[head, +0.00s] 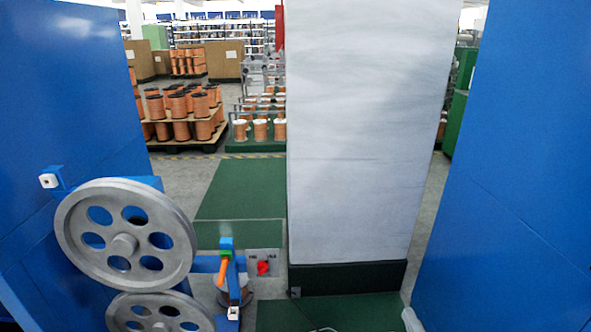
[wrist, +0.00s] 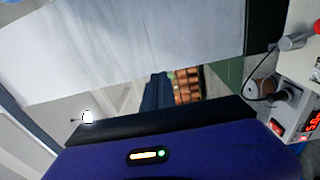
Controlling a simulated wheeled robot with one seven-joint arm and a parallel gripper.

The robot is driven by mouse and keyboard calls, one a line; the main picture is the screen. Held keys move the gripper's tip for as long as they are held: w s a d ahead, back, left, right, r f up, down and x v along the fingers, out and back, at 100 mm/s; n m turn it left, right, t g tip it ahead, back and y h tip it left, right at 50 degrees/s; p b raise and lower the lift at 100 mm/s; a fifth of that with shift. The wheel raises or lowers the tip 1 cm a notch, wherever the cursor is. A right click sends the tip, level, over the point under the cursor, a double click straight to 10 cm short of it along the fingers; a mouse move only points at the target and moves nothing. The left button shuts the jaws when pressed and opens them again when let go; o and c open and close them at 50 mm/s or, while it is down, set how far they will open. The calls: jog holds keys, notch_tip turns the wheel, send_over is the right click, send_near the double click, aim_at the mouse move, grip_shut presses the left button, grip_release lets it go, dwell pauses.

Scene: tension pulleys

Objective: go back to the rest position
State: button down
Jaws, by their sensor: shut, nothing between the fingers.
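My gripper's fingers do not show in the head view or the wrist view. A pale grey shape (head: 411,319) at the bottom edge of the head view may be part of my arm, but I cannot tell. In the head view, a large grey pulley wheel (head: 88,225) with round holes stands at the lower left. A second grey wheel (head: 158,313) sits below it, cut off by the frame's bottom edge. The wrist view is tilted. A dark blue body with a small lit panel (wrist: 148,155) fills its lower part.
Blue panels stand at the left (head: 70,90) and right (head: 520,160). A tall pale grey column (head: 365,130) rises between them. A red knob (head: 263,268) and an orange-handled part (head: 223,270) sit beside the wheels. Copper spools (head: 182,105) stand behind, past green floor (head: 240,190).

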jog(key=s+a+r+m+g+p, duration=0.1)
jog(key=s+r+m, duration=0.4)
jog(key=s, duration=0.8)
jog(key=s+a+r+m+g+p, duration=0.1)
jog(key=s+a+r+m+p, duration=0.3)
jog(key=s, duration=0.9)
jog(key=s+a+r+m+g+p, duration=0.1)
jog(key=s+a+r+m+p, duration=0.2)
jog(key=s+r+m, duration=0.4)
jog(key=s+m, duration=0.2)
jog(key=s, duration=0.5)
jog(key=shift+g+h+p, duration=0.3)
jog(key=shift+r, duration=0.1)
